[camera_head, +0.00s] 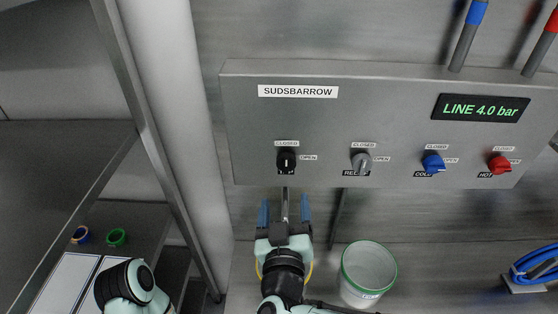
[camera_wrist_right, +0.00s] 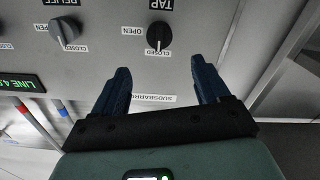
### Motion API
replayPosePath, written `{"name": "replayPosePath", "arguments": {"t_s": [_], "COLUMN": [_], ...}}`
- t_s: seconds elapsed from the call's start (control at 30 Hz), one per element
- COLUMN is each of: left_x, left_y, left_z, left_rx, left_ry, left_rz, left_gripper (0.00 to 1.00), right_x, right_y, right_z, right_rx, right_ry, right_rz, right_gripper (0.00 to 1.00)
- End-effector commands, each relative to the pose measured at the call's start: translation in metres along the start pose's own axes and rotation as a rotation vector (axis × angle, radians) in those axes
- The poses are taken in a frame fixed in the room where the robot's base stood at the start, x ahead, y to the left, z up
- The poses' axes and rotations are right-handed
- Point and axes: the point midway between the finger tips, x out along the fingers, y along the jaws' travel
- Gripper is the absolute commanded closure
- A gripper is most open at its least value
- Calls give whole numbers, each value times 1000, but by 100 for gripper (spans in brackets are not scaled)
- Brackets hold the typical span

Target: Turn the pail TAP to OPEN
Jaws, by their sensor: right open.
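The black TAP knob (camera_head: 286,161) is on the left of the grey panel, with CLOSED above it and OPEN to its right. In the right wrist view the knob (camera_wrist_right: 158,36) is upside down, and its grip lies in line with the CLOSED label. My right gripper (camera_head: 285,205) is below the knob, its two blue fingers apart and empty. In the right wrist view the gripper (camera_wrist_right: 159,66) points at the knob, which shows between and beyond the fingertips, not touched. A white pail (camera_head: 368,271) with a green rim stands below the panel, right of my right gripper. My left gripper is out of view.
The panel (camera_head: 330,120) also carries a grey relief knob (camera_head: 361,162), a blue COLD knob (camera_head: 433,162) and a red HOT knob (camera_head: 499,164). Its display (camera_head: 481,108) reads LINE 4.0 bar. A blue hose (camera_head: 538,264) hangs at the far right. A metal post stands to the left.

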Motion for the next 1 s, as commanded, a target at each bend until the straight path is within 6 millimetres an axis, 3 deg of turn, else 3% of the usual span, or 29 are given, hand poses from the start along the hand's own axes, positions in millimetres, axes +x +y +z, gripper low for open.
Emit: {"name": "replayPosePath", "arguments": {"t_s": [0.6, 0.8, 1.0], "left_x": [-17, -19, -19], "left_y": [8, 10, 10], "left_z": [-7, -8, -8], "left_rx": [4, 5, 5], "left_ry": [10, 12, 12], "left_rz": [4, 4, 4], "left_gripper": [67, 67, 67], "right_x": [113, 127, 128], "right_y": [0, 0, -1], "right_z": [0, 1, 1], "right_rx": [-4, -2, -2], "right_ry": [-1, 0, -1], "right_rz": [0, -2, -2], "right_gripper": [25, 25, 25]}}
